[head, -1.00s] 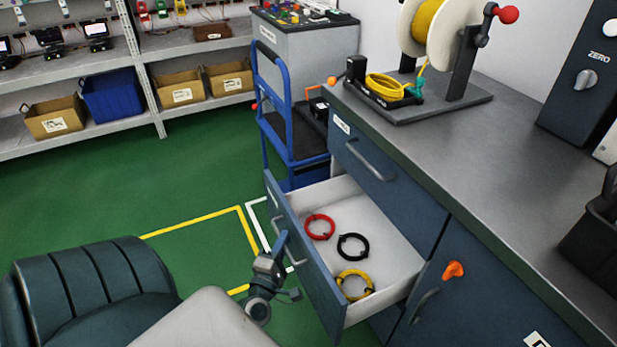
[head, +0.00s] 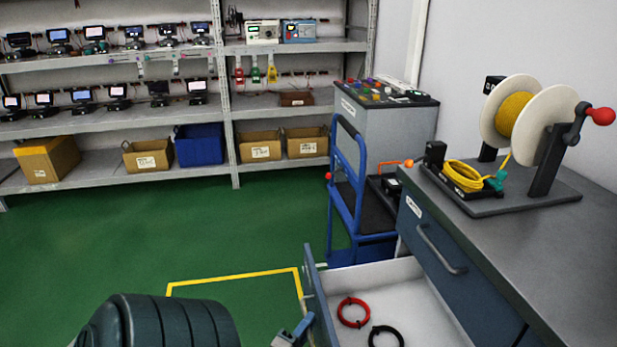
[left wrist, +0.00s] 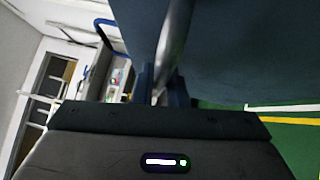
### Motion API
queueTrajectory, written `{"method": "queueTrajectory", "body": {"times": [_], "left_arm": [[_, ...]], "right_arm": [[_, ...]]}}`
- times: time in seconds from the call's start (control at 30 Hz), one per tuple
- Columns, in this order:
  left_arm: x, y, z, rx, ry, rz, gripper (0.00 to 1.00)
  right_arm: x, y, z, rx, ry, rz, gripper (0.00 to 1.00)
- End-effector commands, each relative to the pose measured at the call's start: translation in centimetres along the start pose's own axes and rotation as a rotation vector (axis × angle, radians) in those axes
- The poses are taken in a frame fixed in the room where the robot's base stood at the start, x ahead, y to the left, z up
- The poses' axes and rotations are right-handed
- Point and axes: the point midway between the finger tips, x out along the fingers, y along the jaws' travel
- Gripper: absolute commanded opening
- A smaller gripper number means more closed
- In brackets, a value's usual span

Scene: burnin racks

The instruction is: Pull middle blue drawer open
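The blue drawer (head: 316,296) under the counter stands pulled out. Its white inside (head: 405,285) shows a red coil (head: 353,312) and part of a black coil (head: 385,336). My left gripper (head: 303,328) is at the outer face of the drawer front, at the bottom edge of the head view. In the left wrist view the grey handle bar (left wrist: 174,42) runs down between the fingers of this gripper (left wrist: 161,88), which look closed around it, against the blue drawer front (left wrist: 235,50). The lower part of the drawer is cut off. My right gripper is not in view.
A closed blue drawer (head: 440,262) sits above, under the counter (head: 570,240) with a yellow wire spool (head: 515,115). A blue cart (head: 358,200) stands behind the open drawer. Shelves with boxes (head: 148,155) line the back. Green floor (head: 120,235) is clear at left.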

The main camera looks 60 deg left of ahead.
Motion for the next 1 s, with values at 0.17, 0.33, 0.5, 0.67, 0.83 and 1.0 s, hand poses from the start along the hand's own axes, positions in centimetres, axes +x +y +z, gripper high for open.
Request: {"method": "queueTrajectory", "body": {"times": [0.17,0.33,0.5,0.67,0.83,1.0], "left_arm": [[0.0,0.0,0.0,0.0,0.001,-0.001,0.32],[0.0,0.0,0.0,0.0,0.0,0.0,0.32],[-1.2,-0.1,0.0,-0.001,0.002,-0.003,0.32],[-4.2,-0.3,-0.1,0.001,0.002,-0.005,0.32],[-7.6,-0.2,-0.1,0.0,0.003,-0.005,0.32],[-9.9,-0.2,0.0,0.0,0.002,-0.002,0.32]], "right_arm": [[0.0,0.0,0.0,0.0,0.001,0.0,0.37],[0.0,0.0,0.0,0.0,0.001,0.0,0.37],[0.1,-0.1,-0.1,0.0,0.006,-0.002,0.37],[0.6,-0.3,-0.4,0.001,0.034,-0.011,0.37],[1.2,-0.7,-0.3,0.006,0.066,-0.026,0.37],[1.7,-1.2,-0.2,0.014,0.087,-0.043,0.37]]}}
